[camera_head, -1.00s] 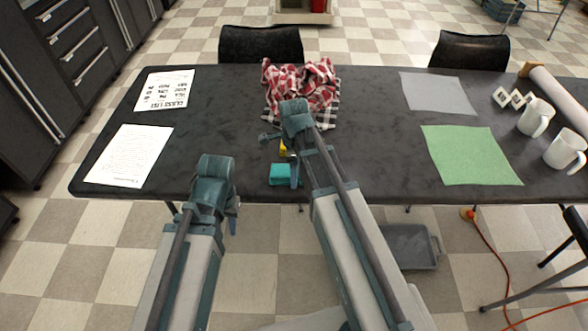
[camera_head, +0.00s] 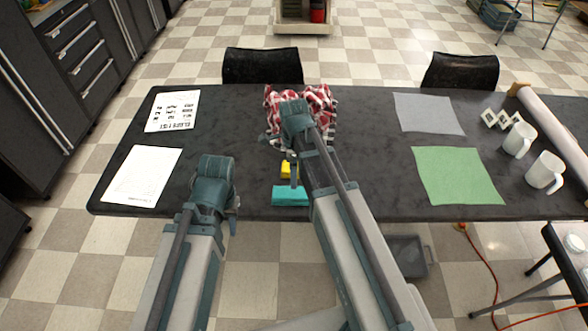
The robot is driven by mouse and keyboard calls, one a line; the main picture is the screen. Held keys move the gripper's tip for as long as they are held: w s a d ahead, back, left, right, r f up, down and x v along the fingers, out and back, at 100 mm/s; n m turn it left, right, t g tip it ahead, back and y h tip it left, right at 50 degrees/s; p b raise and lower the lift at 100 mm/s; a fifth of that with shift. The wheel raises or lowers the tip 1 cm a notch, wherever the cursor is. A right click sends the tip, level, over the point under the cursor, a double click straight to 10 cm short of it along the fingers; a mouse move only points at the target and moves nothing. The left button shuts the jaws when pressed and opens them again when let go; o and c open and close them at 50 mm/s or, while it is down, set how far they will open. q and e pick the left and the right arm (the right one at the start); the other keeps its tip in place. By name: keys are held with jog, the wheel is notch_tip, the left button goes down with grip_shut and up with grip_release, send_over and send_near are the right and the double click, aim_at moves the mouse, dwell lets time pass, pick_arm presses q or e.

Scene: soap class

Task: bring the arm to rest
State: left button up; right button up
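My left gripper (camera_head: 232,221) hangs small and dark below its wrist, in front of the table's near edge. It touches nothing that I can see, and its fingers are too small to read. My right arm reaches over the middle of the table. Its gripper (camera_head: 293,174) shows only as a thin dark finger beside a yellow block (camera_head: 285,170). Whether it is open or shut is hidden, and I cannot tell if it touches the block.
On the dark table (camera_head: 370,190) are a teal block (camera_head: 290,196) near the front edge, a red checked cloth (camera_head: 320,100), a green sheet (camera_head: 457,176), a grey sheet (camera_head: 428,113), papers (camera_head: 142,176) and white mugs (camera_head: 545,172). Black chairs (camera_head: 262,66) stand behind.

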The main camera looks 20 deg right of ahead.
dwell(0.4)
jog(key=s+n, duration=0.9)
jog(key=n, duration=1.2)
jog(key=s+a+n+h, duration=0.1)
jog(key=s+a+n, duration=0.3)
jog(key=a, duration=0.6)
jog(key=shift+s+a, duration=0.25)
jog(key=shift+s, duration=0.4)
